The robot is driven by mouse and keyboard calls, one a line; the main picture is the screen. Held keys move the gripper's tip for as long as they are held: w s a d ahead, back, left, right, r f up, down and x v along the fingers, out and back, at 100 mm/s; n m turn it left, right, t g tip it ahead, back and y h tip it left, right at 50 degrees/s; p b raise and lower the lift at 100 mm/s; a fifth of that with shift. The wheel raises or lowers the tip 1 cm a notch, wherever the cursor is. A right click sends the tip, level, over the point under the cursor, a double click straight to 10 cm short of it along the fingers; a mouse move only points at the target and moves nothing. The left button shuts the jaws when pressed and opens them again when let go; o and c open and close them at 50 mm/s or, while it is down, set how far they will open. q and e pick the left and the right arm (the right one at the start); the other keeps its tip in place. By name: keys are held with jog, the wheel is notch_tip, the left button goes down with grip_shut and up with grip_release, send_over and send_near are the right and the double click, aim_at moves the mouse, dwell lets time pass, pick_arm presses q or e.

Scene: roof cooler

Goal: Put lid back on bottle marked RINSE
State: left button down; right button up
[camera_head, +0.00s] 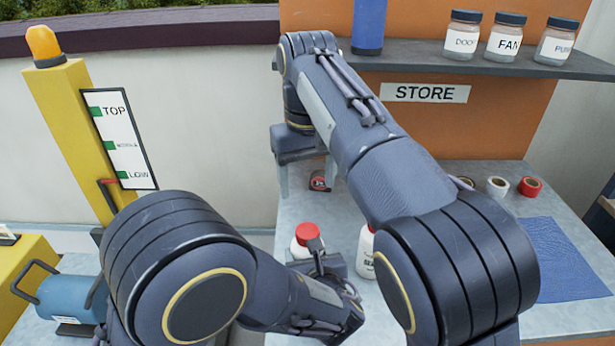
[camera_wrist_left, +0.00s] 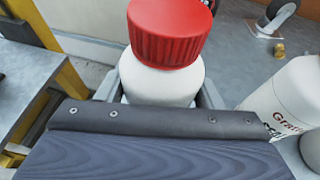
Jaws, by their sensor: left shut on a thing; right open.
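My left gripper (camera_head: 310,250) is shut on a white bottle (camera_wrist_left: 160,82), with a finger on each side below its shoulder. A ribbed red lid (camera_wrist_left: 172,32) sits on top of this bottle; the lid also shows in the head view (camera_head: 306,231). The held bottle's label is hidden. I cannot read RINSE on either bottle. My right gripper (camera_head: 307,178) is open and empty, pointing down over the bench behind the bottles.
A round black-and-red item (camera_head: 319,184) lies on the grey bench (camera_head: 480,180) by my right gripper. Tape rolls (camera_head: 497,186) and a blue mat (camera_head: 562,260) lie at the right. Jars (camera_head: 503,37) stand on the shelf above. A blue cylinder with handles (camera_head: 70,298) is at the left.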

pick_arm(q)
jog(key=shift+c, duration=1.5)
grip_release()
jog(key=v, duration=0.8)
jog(key=shift+w+f, duration=0.1)
